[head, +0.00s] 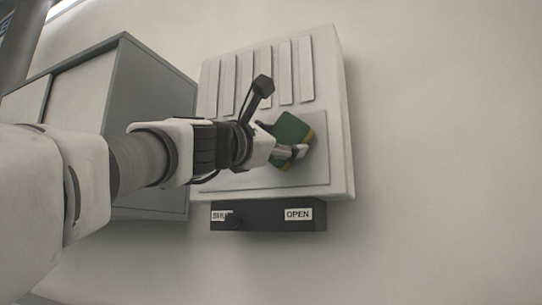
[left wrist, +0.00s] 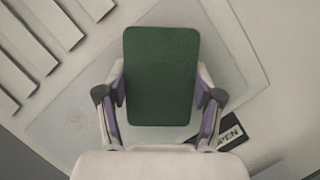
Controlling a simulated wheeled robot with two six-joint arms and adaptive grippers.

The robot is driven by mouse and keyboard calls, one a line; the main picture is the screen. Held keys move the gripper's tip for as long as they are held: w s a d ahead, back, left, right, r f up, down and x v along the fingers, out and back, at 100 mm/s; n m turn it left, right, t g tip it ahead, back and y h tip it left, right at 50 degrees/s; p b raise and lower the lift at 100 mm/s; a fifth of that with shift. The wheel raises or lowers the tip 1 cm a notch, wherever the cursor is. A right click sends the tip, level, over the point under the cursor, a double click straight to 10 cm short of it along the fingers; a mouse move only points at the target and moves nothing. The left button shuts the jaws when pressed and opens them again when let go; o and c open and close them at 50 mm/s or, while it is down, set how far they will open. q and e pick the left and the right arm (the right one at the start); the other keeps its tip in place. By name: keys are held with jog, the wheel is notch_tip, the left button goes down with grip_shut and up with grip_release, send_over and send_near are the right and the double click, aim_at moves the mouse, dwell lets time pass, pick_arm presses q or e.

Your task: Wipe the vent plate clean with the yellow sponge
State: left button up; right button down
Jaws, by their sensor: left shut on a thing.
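The vent plate (head: 318,165) is the smooth grey panel on the lower part of a white wall unit; it also shows in the left wrist view (left wrist: 75,115). A faint mark (left wrist: 77,122) shows on it there. My left gripper (head: 297,152) is shut on the yellow sponge (head: 290,128), over the right part of the plate. The sponge's green side faces me, and a strip of yellow shows at its edge in the head view. In the left wrist view the green face (left wrist: 161,75) sits between the fingers. I cannot tell whether the sponge touches the plate. My right gripper is not in view.
Raised slats (head: 265,75) line the unit above the plate. A black bar (head: 265,216) below carries an "OPEN" label, a partly hidden label and a dark knob. A grey cabinet (head: 150,110) stands at left. The wall at right is bare.

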pick_arm(q)
jog(key=shift+s+d, duration=0.2)
jog(key=shift+d, duration=0.45)
jog(key=shift+a, duration=0.25)
jog(key=shift+w+a, duration=0.25)
jog(key=shift+a, duration=0.25)
jog(key=shift+w+a, duration=0.2)
jog(key=shift+a, duration=0.25)
jog(key=shift+w+a, duration=0.35)
jog(key=shift+a, duration=0.55)
jog(key=shift+w+a+p, duration=0.75)
jog(key=shift+w+a, duration=1.4)
jog(key=shift+a, duration=2.95)
jog(key=shift+s+a+b, duration=0.35)
jog(key=shift+s+b, duration=0.15)
jog(key=shift+s, duration=0.45)
jog(key=shift+s+a+b, duration=0.35)
jog(key=shift+s+b, duration=0.1)
jog(key=shift+s, duration=0.45)
jog(key=shift+s+a+b, duration=0.35)
jog(key=shift+s+b, duration=0.15)
jog(key=shift+s, duration=0.45)
